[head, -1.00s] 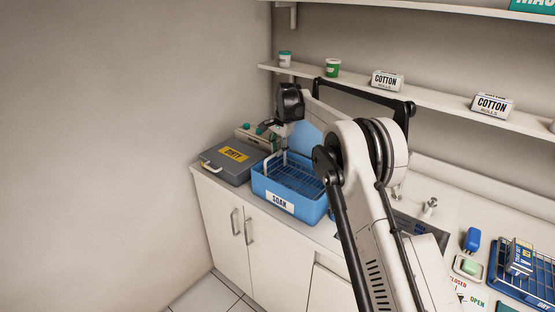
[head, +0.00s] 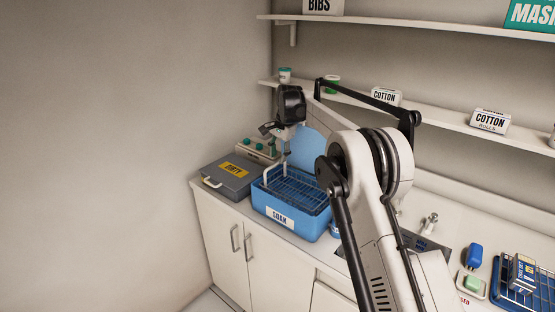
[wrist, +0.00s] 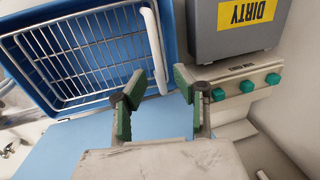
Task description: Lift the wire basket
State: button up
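The wire basket (head: 302,190) sits inside the blue SOAK tub (head: 280,218) on the counter. Its wire grid (wrist: 85,55) fills the upper left of the wrist view, with the tub's blue rim around it. The basket's white handle (wrist: 155,50) stands up at one side; it also shows in the head view (head: 285,168). My gripper (head: 283,136) is above the back left of the tub. In the wrist view my gripper (wrist: 160,84) is open, its green-padded fingers apart. The handle's near end appears between the fingertips; I cannot tell whether it touches them.
A grey DIRTY case (head: 228,178) stands left of the tub. A box with green knobs (head: 258,150) is behind it, close to my right finger in the wrist view. Shelves (head: 440,120) run along the back wall. Another wire rack (head: 522,285) is at far right.

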notch_tip(320, 180, up, 10)
jog(key=s+d, duration=0.1)
jog(key=shift+d, duration=0.35)
jog(key=shift+s, duration=0.1)
jog(key=s+d+r+n+t+b, duration=0.2)
jog(key=s+d+r+b, duration=0.1)
jog(key=s+d+r, duration=0.7)
jog(key=s+d+n+t+b, duration=0.1)
jog(key=s+d, duration=0.2)
jog(key=s, duration=0.4)
jog(key=s+d+n+b, duration=0.1)
jog(key=s+d, duration=0.1)
jog(key=s, duration=0.6)
jog(key=s+d+f+n+t+b, duration=0.1)
jog(key=s+d+f, duration=0.2)
jog(key=s+f, duration=0.3)
jog(key=s+d+f+n+t+h+b, duration=0.1)
jog(key=s+f, duration=0.5)
jog(key=s, duration=0.8)
jog(key=s+d+f+n+t+b, duration=0.1)
jog(key=s+d+f, duration=0.3)
jog(key=s+f, duration=0.3)
jog(key=s, duration=0.3)
jog(key=shift+d+h, duration=0.35)
jog(key=shift+h, duration=0.05)
